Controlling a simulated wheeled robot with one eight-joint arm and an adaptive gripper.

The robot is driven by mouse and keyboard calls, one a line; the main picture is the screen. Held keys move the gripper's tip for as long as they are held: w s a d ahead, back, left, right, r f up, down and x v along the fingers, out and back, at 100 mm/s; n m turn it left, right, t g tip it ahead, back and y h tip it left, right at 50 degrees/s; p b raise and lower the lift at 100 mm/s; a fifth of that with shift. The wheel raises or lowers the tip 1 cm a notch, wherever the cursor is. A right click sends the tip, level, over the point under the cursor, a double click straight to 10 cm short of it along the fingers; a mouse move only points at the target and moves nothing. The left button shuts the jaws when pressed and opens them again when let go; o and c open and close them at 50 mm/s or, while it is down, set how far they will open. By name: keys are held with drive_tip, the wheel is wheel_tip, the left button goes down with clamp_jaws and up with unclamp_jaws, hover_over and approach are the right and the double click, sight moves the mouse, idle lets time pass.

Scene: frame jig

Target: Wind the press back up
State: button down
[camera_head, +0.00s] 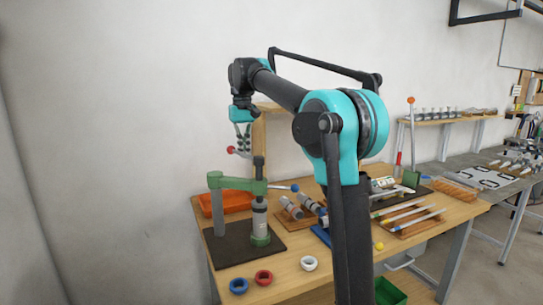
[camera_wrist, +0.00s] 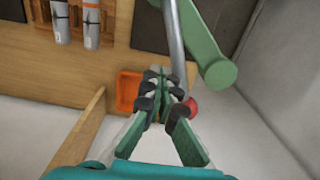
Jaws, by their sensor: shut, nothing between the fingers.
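The press (camera_head: 238,184) has a green arm on a grey column and stands on a dark plate at the table's left. A short lever with a blue ball (camera_head: 294,188) points right from its head. My gripper (camera_head: 241,150) is shut and empty above the press, beside a red ball (camera_head: 231,149). In the wrist view, the closed fingertips (camera_wrist: 168,82) are close to a grey rod (camera_wrist: 174,40) ending in the red ball (camera_wrist: 191,108). The press's green arm (camera_wrist: 207,50) is right of the rod. I cannot tell whether the fingers touch the rod.
An orange tray (camera_head: 208,205) is behind the press and also shows in the wrist view (camera_wrist: 128,92). Grey cylinders (camera_head: 291,207) lie right of the press. Blue (camera_head: 239,286), red (camera_head: 263,277) and white (camera_head: 309,263) rings lie in front. A wall is behind.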

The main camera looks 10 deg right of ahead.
sight(231, 153)
drive_tip(key=shift+s+a, duration=0.2)
drive_tip(key=shift+a, duration=0.35)
drive_tip(key=shift+s+a, duration=0.1)
drive_tip(key=s+a, duration=0.2)
drive_tip(key=s, duration=0.1)
drive_tip(key=shift+a, duration=0.35)
drive_tip(key=s, duration=0.2)
drive_tip(key=s+a, duration=0.1)
drive_tip(key=shift+s+a, duration=0.15)
drive_tip(key=shift+s, duration=0.25)
